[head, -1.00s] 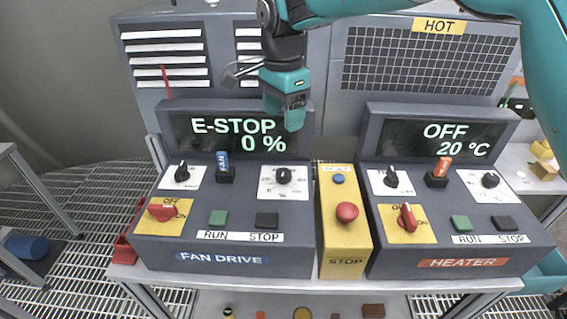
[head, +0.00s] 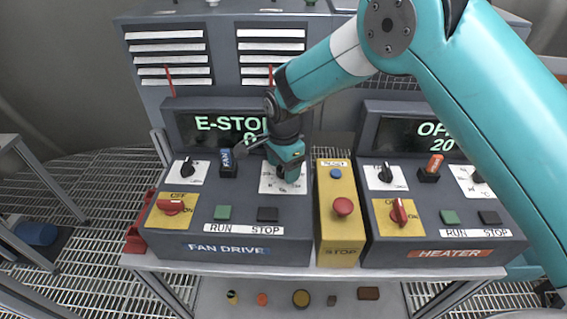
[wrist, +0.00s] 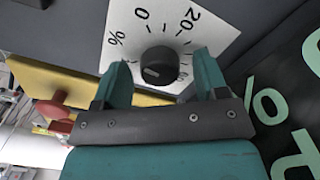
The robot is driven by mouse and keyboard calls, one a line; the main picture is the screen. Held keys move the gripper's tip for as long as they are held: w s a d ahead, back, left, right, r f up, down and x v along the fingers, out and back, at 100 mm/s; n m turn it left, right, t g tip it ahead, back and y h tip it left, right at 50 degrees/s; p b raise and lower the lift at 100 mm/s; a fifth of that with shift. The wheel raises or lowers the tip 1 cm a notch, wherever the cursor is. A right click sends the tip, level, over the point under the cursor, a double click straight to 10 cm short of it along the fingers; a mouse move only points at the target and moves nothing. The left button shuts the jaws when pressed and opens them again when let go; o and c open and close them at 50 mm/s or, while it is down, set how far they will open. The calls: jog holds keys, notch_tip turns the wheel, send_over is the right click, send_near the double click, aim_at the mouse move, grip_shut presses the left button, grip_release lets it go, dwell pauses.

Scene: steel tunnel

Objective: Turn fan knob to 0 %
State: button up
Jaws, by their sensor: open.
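The fan knob (wrist: 160,65) is a round black knob on a white dial plate (wrist: 180,14) marked 0, 20 and %. My gripper (wrist: 162,72) is open, with one teal finger on each side of the knob. Whether the fingers touch it, I cannot tell. A pale mark shows on the knob's face, but its exact setting is unclear. In the head view my gripper (head: 290,172) is over the dial plate (head: 270,186) on the fan drive box (head: 230,252) and hides the knob. The fan display (head: 205,125) reads E-STOP, with a partly hidden 0 below.
A yellow stop box (head: 340,246) with a red mushroom button (head: 343,206) stands right of the fan box. The heater box (head: 440,235) is further right.

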jog(key=c, duration=0.9)
jog(key=shift+c, duration=0.2)
